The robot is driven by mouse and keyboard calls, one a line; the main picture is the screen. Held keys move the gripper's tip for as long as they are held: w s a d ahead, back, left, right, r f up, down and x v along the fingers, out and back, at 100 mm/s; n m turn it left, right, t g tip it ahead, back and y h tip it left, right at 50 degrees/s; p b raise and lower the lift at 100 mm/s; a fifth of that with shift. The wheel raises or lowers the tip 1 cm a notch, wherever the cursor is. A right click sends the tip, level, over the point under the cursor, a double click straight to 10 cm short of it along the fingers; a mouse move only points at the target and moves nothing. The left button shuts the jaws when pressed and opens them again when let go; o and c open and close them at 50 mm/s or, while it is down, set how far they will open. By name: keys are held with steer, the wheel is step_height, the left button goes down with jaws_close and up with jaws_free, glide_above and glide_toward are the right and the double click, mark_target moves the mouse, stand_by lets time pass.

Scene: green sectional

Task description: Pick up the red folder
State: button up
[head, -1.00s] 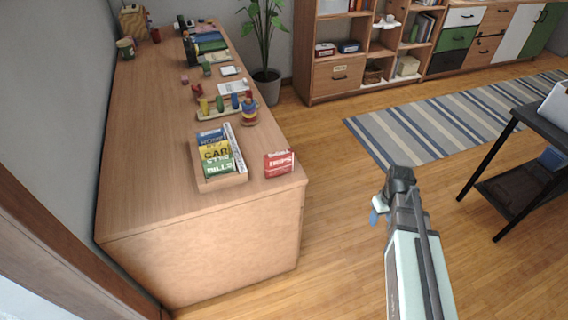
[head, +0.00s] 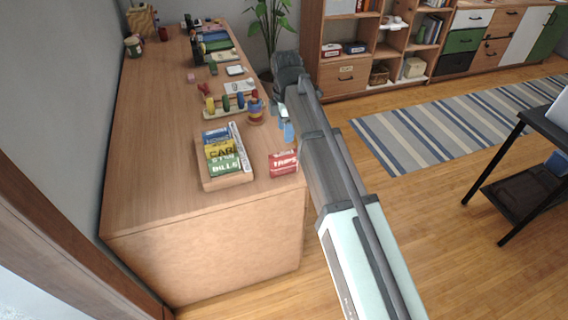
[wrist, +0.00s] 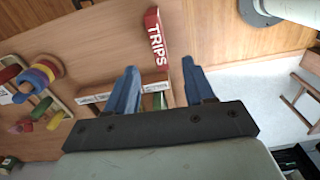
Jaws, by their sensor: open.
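The red folder (head: 283,163), a small red box-like item with white lettering, stands at the near right corner of the wooden desk (head: 155,170). In the wrist view the red folder (wrist: 155,38) reads "TRIPS" and lies beyond the fingertips, roughly in line with the gap between them. My gripper (head: 287,130) has blue fingers and hangs by the desk's right edge, just beyond the folder in the head view. In the wrist view my gripper (wrist: 160,72) is open, with nothing between its fingertips.
Left of the folder is a wooden tray (head: 226,183) holding blue, yellow and green folders and a white one. Behind it stand a toy with coloured pegs (head: 228,108) and a ring stacker (head: 256,112). A potted plant stands past the desk. The desk's near left is clear.

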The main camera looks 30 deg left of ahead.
mark_target(284, 153)
steer(key=shift+n, duration=0.3)
steer(key=f, duration=0.7)
steer(key=shift+s+a+f, duration=0.2)
steer(key=shift+a+f, duration=0.15)
steer(key=shift+a, duration=0.05)
steer(key=shift+w+d+f, duration=0.1)
steer(key=shift+w+f, duration=0.05)
steer(key=shift+f, duration=1.2)
steer(key=shift+w+d+f, duration=0.1)
steer(key=shift+f, duration=1.2)
steer(key=shift+c, duration=0.5)
jaws_close()
